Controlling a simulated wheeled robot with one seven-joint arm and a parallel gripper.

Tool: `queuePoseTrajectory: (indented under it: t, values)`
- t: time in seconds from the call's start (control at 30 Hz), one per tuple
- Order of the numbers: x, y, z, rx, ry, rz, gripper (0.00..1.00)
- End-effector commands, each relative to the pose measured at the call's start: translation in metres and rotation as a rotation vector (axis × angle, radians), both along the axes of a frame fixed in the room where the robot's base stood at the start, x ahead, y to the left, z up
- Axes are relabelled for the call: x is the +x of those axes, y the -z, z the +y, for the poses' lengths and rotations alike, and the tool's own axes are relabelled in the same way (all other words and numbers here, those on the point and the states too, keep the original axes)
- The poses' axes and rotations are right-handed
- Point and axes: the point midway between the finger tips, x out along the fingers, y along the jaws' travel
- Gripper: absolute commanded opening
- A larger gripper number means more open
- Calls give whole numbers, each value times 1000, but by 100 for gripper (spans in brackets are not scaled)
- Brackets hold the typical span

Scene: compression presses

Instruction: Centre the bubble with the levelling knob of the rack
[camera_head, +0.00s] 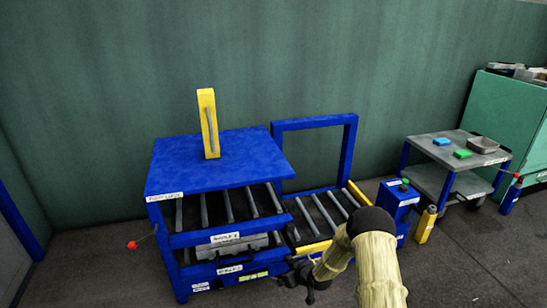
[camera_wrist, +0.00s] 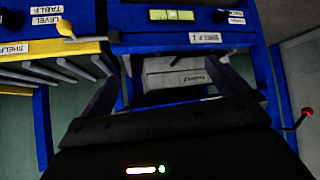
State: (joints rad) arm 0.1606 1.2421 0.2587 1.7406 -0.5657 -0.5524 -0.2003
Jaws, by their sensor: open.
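The blue rack (camera_head: 235,258) stands left of centre, with roller shelves under a blue top. A black knob (camera_wrist: 220,16) is beside the vial, next to a small white label, at the top of the wrist view, where the labels appear upside down. My gripper (camera_head: 303,275) is at the rack's lower right front; in the wrist view its dark fingers (camera_wrist: 163,72) are apart and empty, clear of the knob.
A roller table with a blue frame (camera_head: 315,122) and yellow rails adjoins the rack's right side. A red-tipped lever (camera_head: 132,245) sticks out left. A blue box (camera_head: 398,205), yellow bottle (camera_head: 426,224) and grey cart (camera_head: 440,148) stand right. Floor in front is clear.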

Motion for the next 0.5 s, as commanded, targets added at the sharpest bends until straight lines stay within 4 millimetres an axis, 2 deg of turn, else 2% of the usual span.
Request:
queuePoseTrajectory:
  t: [0.03,0.27,0.5]
  values:
    - [-2,-24,-5,-24,10,17,100]
    - [-27,-100,-30,-115,86,124,100]
    - [-70,-178,-57,-186,195,230,100]
